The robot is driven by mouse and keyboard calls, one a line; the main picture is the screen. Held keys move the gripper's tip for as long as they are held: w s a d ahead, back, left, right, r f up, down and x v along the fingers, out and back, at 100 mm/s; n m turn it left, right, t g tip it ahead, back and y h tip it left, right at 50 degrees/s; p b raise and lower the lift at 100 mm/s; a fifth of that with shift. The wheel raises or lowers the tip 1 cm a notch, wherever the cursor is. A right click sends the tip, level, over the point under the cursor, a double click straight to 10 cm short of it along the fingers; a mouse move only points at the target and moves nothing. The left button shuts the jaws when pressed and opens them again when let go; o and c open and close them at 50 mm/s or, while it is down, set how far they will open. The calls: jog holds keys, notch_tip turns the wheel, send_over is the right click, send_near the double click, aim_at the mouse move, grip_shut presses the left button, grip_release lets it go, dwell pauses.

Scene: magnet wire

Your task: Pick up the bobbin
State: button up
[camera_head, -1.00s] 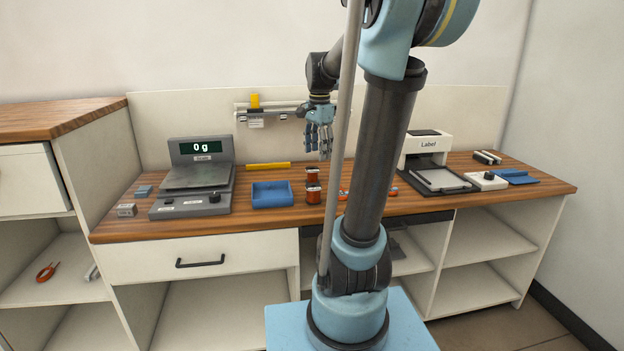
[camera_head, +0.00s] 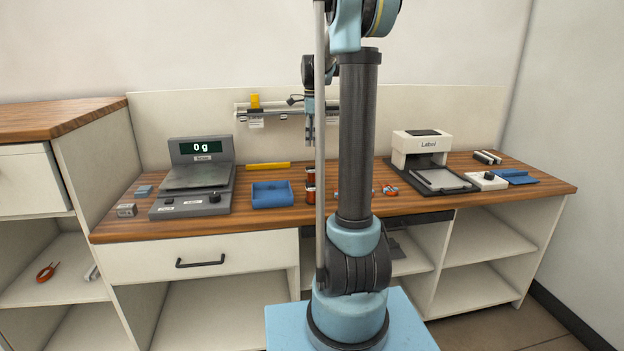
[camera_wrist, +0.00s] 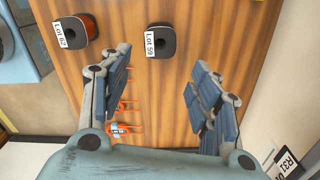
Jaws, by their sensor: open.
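Two copper-red bobbins with dark tops stand on the wooden counter. In the head view, the rear bobbin (camera_head: 310,175) and the front bobbin (camera_head: 311,194) are partly hidden by my arm. In the wrist view, the bobbin labelled Lot 62 (camera_wrist: 76,31) is at upper left and the bobbin labelled Lot 59 (camera_wrist: 162,42) is at upper middle. My gripper (camera_head: 310,138) hangs above the counter, pointing down. In the wrist view my gripper (camera_wrist: 158,70) is open and empty, its fingers spread apart; the Lot 59 bobbin shows just beyond the gap between them.
A blue tray (camera_head: 272,204) and a scale (camera_head: 198,178) reading 0 g stand left of the bobbins. Orange-handled tools (camera_wrist: 126,104) lie on the counter beyond the left finger. A wall rail (camera_head: 272,107) is behind my gripper. A label printer (camera_head: 420,150) stands to the right.

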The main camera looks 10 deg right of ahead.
aim_at(312, 169)
notch_tip(312, 169, down, 14)
jog(key=shift+f, duration=0.25)
jog(key=c, duration=1)
